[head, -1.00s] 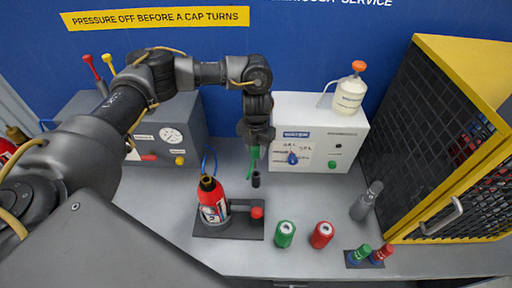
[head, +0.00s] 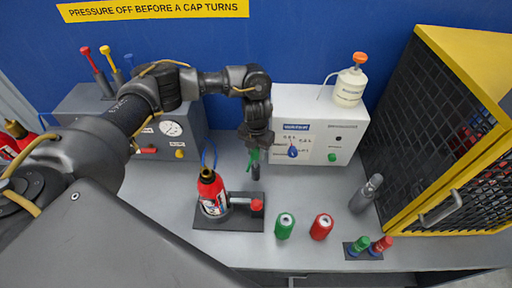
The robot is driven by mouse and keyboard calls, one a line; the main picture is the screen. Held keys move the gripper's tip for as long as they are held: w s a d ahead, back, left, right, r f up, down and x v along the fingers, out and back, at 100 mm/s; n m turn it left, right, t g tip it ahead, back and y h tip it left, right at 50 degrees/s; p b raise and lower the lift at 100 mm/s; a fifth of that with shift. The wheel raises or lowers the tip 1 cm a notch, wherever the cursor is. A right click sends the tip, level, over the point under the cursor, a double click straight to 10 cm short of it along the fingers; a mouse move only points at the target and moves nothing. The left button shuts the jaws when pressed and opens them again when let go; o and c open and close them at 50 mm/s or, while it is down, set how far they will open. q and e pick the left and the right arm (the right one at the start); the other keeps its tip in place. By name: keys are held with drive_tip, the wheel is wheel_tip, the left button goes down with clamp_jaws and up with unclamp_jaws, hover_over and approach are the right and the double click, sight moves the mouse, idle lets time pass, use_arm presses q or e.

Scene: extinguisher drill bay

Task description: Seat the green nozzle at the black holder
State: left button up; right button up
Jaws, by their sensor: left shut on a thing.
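The green nozzle (head: 253,156) hangs below my left gripper (head: 256,141), which is shut on it. The nozzle points down, and its lower end is close to the top of the black holder (head: 256,172). The holder is a small dark upright post on the grey bench, in front of the white box. From this angle I cannot tell whether the nozzle touches the holder or is in it. The gripper's fingers are dark and partly hide the nozzle's upper end. My right gripper is not in view.
A red extinguisher (head: 212,194) on a dark base stands left of the holder. A green cylinder (head: 284,225) and a red cylinder (head: 321,227) stand in front. The white box (head: 315,140) is close behind right; a yellow-framed cage (head: 450,145) stands far right.

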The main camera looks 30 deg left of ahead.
sight(256, 162)
use_arm(q)
drive_tip(key=shift+f, duration=0.5)
drive_tip(key=shift+f+b, duration=0.4)
drive_tip(key=shift+f, duration=1)
drive_tip(key=shift+f+b, duration=1)
drive_tip(key=shift+f, duration=0.2)
drive_tip(key=o, duration=1.1)
wheel_tip(256, 162, up, 11)
drive_tip(key=shift+f+b, duration=0.15)
drive_tip(key=shift+b, duration=0.45)
